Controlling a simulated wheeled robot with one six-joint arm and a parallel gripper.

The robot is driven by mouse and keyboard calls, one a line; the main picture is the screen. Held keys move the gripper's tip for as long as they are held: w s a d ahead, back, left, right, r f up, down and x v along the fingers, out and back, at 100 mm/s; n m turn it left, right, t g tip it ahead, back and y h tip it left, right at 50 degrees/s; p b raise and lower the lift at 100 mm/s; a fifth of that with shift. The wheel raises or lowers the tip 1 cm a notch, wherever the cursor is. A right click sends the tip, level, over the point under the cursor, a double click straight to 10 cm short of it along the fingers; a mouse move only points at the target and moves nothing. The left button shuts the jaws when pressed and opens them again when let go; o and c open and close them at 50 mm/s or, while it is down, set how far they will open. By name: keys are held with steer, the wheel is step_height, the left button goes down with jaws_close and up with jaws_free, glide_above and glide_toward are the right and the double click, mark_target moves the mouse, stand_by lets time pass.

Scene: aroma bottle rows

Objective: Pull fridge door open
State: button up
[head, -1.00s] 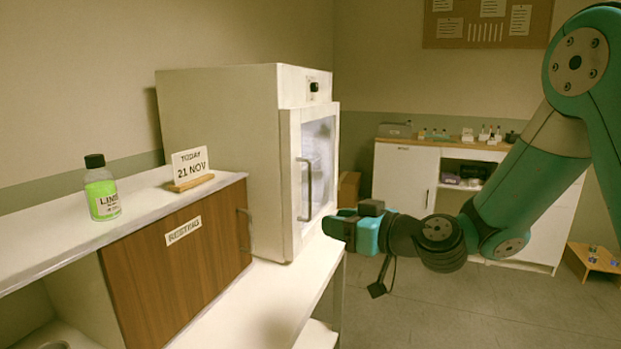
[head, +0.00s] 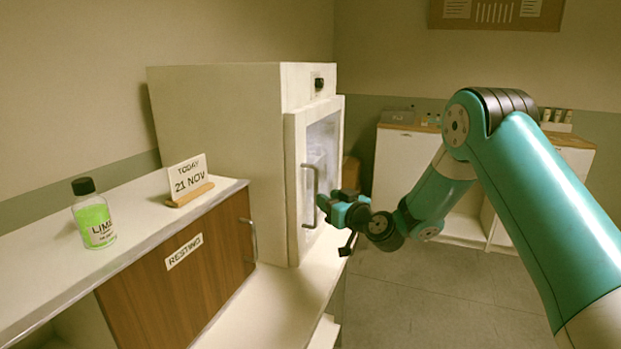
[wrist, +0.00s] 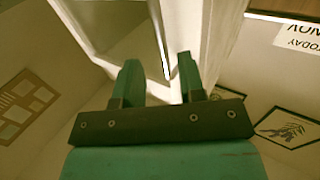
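The white fridge (head: 225,150) stands on the counter. Its glass-fronted door (head: 297,155) looks shut, with a vertical bar handle (head: 310,195) on the front. My gripper (head: 322,203) is at the lower part of the handle, coming in from the right. In the wrist view the two fingers are apart, and my gripper (wrist: 159,62) is open.
A lime-labelled bottle (head: 93,215) and a date sign (head: 188,178) stand on the white shelf at left. Below is a wooden cupboard door (head: 180,265) marked "Resting". A white cabinet (head: 404,165) stands at the back. Open floor (head: 430,290) lies right of the counter.

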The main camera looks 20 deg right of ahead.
steer(key=p+x, duration=0.2)
steer(key=x, duration=0.4)
steer(key=shift+a, duration=0.1)
steer(key=shift+c, duration=0.5)
